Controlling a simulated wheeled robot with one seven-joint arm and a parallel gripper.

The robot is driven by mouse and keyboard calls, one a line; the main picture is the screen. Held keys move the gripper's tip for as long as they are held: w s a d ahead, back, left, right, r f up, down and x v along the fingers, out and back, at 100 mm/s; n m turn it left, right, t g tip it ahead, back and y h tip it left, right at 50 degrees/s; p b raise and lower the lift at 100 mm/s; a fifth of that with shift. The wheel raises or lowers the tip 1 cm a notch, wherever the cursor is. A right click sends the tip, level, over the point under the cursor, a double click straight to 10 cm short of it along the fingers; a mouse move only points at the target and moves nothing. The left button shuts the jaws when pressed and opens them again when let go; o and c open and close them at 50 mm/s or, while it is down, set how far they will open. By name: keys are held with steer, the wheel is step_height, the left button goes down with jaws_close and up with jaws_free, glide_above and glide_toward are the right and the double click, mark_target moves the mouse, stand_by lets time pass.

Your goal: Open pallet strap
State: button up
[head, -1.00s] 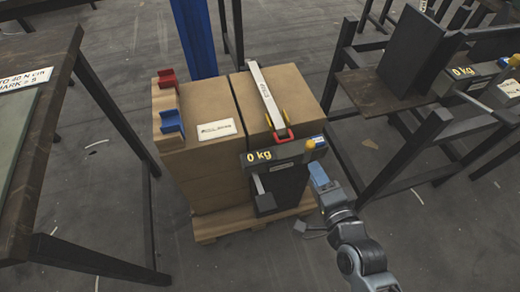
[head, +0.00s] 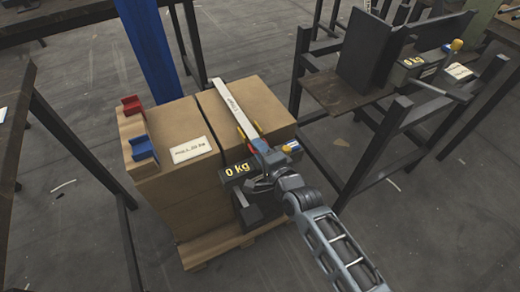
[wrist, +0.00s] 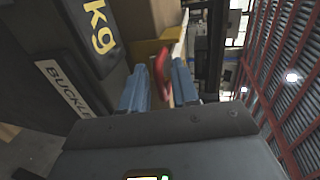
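The pale strap (head: 236,107) lies over the top of the right-hand cardboard box (head: 262,107) on the pallet (head: 205,249). Its red pull loop (wrist: 162,66) shows in the wrist view, between the blue fingers of my gripper (wrist: 160,88). The fingers stand apart, with a gap visible at the left of the loop, so my gripper looks open around it. In the head view my gripper (head: 262,148) is at the strap's front end and mostly hides the loop. A dark buckle unit marked "0 kg" (head: 237,169) is at the box's front; my arm covers part of it.
A left box stack (head: 180,165) carries a red bracket (head: 131,105) and a blue bracket (head: 141,147). A blue post (head: 150,45) stands behind. Dark metal frames stand on both sides, with a second "0 kg" unit (head: 412,62) at right. The front floor is clear.

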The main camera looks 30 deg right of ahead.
steer(key=shift+w, duration=0.1)
jaws_close()
stand_by(0.6)
